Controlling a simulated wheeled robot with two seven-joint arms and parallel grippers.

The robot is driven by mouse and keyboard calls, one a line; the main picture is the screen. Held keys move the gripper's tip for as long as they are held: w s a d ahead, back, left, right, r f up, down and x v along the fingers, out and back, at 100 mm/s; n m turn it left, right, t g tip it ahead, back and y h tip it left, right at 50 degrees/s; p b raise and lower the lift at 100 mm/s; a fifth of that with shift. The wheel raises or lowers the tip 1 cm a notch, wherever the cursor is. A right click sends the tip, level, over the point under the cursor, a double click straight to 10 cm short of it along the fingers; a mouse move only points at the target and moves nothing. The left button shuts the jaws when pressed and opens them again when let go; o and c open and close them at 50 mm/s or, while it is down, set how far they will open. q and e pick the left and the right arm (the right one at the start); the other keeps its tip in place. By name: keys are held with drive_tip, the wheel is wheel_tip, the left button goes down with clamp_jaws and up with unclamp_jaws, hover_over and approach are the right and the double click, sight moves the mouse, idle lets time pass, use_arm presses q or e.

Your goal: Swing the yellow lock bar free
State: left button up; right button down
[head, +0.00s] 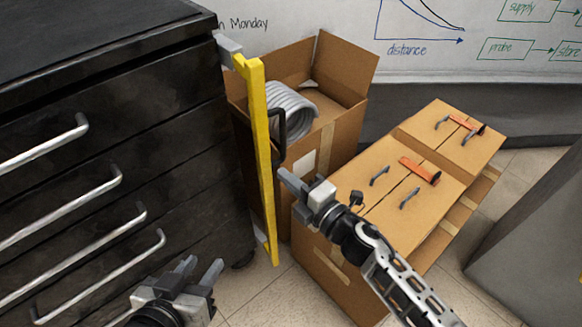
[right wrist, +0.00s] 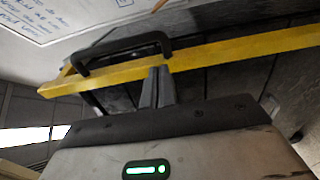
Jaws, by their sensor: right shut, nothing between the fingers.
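The yellow lock bar (head: 262,160) stands upright along the right edge of the black drawer cabinet (head: 190,95), with a grey bracket (head: 228,48) at its top. A black handle (head: 279,122) sticks out from the bar's right side. My right gripper (head: 284,177) is shut and empty, just right of the bar and below the handle. In the right wrist view its fingertips (right wrist: 157,72) are close to the bar (right wrist: 210,57), beside the handle (right wrist: 125,48); whether they touch it I cannot tell. My left gripper (head: 200,268) is open and empty, low before the drawers.
An open cardboard box (head: 345,105) with a grey coil (head: 290,108) stands behind the bar. Closed cardboard boxes (head: 335,245) with handles and orange latches stand to the right, under my right arm. A whiteboard (head: 480,30) is behind. Some floor (head: 255,295) is clear between cabinet and boxes.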

sight(283, 158)
drive_tip(key=shift+w+d, duration=0.2)
drive_tip(key=shift+w, duration=0.55)
drive_tip(key=shift+w+d, duration=0.15)
drive_tip(key=shift+w, duration=0.55)
drive_tip(key=shift+d, duration=0.1)
drive_tip(key=shift+w+d+n+g+y, duration=0.25)
drive_tip(key=shift+w+n+g+y, duration=0.15)
drive_tip(key=shift+y, duration=0.1)
